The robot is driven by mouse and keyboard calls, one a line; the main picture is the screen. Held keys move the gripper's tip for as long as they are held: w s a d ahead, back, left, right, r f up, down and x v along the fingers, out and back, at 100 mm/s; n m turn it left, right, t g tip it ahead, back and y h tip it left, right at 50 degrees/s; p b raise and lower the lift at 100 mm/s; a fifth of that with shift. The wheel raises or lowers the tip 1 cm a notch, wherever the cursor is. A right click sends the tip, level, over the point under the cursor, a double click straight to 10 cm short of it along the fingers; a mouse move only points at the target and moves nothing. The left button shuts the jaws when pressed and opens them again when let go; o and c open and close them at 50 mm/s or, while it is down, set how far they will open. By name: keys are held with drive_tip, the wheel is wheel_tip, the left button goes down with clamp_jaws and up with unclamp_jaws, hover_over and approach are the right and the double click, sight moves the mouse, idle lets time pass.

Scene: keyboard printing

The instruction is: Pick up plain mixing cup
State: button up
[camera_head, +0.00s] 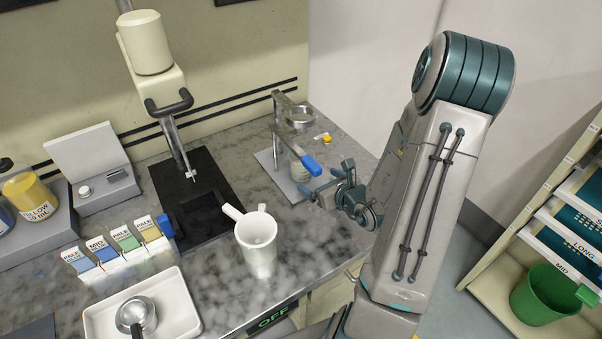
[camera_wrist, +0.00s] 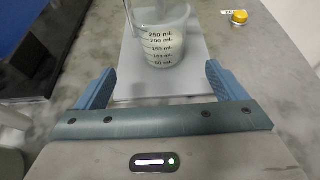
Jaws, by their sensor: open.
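A plain white cup (camera_head: 258,262) stands upright near the front of the marbled counter, with a white piece sticking out at its upper left. A translucent graduated cup (camera_head: 299,168) stands on a pale plate under a metal stand; it also shows in the wrist view (camera_wrist: 168,45), with mL marks facing me. I cannot tell which of the two is the plain mixing cup. My gripper (camera_head: 338,192) is at the counter's right, low, right of both cups. In the wrist view my gripper (camera_wrist: 160,82) is open and empty, its blue fingers apart, short of the graduated cup.
The stand (camera_head: 278,125) with a blue-tipped lever (camera_head: 312,165) rises beside the graduated cup. A small yellow-topped pot (camera_wrist: 239,17) sits behind right. A black recessed tray (camera_head: 215,215), colour cards (camera_head: 122,239) and a white tray (camera_head: 175,300) fill the left. Bare counter lies around the white cup.

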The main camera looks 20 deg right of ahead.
sight(301, 168)
drive_tip(key=p+x, duration=0.1)
drive_tip(key=x, duration=0.4)
drive_tip(key=shift+p+x, duration=1)
drive_tip(key=shift+x, duration=2.15)
drive_tip(key=shift+d, duration=0.15)
drive_tip(key=c, duration=1.1)
drive_tip(key=shift+r, duration=0.2)
